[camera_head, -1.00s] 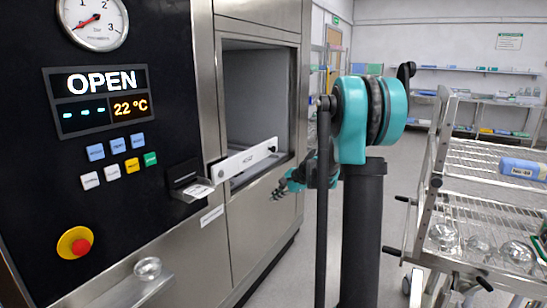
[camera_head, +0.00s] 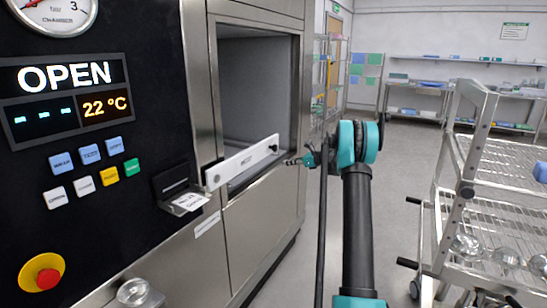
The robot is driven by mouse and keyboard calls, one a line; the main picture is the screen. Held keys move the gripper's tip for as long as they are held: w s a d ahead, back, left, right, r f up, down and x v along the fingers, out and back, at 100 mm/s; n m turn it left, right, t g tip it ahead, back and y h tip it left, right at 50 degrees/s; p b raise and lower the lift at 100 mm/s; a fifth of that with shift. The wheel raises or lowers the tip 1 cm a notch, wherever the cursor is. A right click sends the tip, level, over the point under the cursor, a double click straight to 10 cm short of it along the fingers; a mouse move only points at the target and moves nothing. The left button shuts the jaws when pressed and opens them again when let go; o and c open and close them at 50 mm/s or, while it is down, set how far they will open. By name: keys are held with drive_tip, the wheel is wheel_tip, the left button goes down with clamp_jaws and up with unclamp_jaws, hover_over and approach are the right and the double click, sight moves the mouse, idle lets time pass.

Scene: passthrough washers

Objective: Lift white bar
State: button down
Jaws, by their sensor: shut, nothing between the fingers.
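The white bar (camera_head: 242,163) lies across the lower front of the open washer chamber, sloping up to the right in the picture. It has small dark lettering and a dark spot near each end. My gripper (camera_head: 290,162) is just right of the bar's right end, with its fingers pointing left towards it. The gripper looks small and dark, and a narrow gap seems to separate it from the bar. It is shut and holds nothing.
The washer chamber (camera_head: 258,100) is open and looks empty. A control panel (camera_head: 80,150) with an OPEN display, buttons and a red stop knob (camera_head: 47,278) is at left. A wire-shelf trolley (camera_head: 490,215) with glassware stands at right.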

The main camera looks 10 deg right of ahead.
drive_tip(key=shift+w+d, duration=0.15)
drive_tip(key=shift+w, duration=0.05)
drive_tip(key=x, duration=1)
wheel_tip(320, 180, up, 4)
drive_tip(key=shift+r, duration=0.1)
idle(0.3)
